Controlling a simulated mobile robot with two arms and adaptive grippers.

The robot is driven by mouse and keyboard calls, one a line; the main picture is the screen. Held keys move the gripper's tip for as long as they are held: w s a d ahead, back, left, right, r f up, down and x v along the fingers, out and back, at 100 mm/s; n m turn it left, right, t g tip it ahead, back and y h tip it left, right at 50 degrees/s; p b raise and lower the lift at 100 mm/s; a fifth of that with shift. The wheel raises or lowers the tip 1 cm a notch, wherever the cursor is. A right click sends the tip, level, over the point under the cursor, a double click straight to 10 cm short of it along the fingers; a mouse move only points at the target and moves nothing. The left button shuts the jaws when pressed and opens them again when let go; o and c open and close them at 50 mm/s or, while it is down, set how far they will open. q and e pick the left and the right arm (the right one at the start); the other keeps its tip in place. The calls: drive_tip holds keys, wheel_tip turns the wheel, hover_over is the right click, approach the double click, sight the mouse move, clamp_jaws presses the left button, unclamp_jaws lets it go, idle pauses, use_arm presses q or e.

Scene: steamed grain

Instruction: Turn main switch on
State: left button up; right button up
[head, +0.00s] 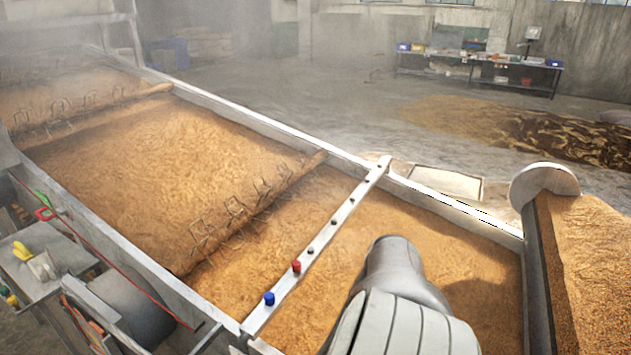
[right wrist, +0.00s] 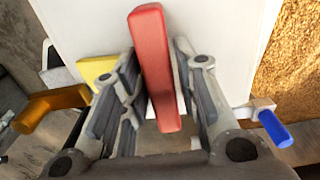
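A red bar-shaped handle (right wrist: 155,65) stands in front of a white panel (right wrist: 215,40) in the right wrist view. No label shows, so I cannot tell for sure that it is the main switch. My right gripper (right wrist: 160,90) is open, with one finger on each side of the red handle. The handle slants between the fingers, with a narrow gap on the right; contact on the left is unclear. The handle's lower end and mounting are partly hidden. My left gripper is in neither view.
A blue handle (right wrist: 274,128) is right of my gripper and an orange one (right wrist: 45,105) left, with a yellow piece (right wrist: 97,69) nearby. The head view shows a large grain-filled trough (head: 150,165), a crossbar with colored knobs (head: 345,210) and a back table (head: 500,87).

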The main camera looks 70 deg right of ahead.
drive_tip(key=shift+o, duration=0.9)
drive_tip(key=shift+r, duration=0.1)
wheel_tip(320, 180, up, 12)
drive_tip(key=shift+s, duration=0.1)
idle(0.5)
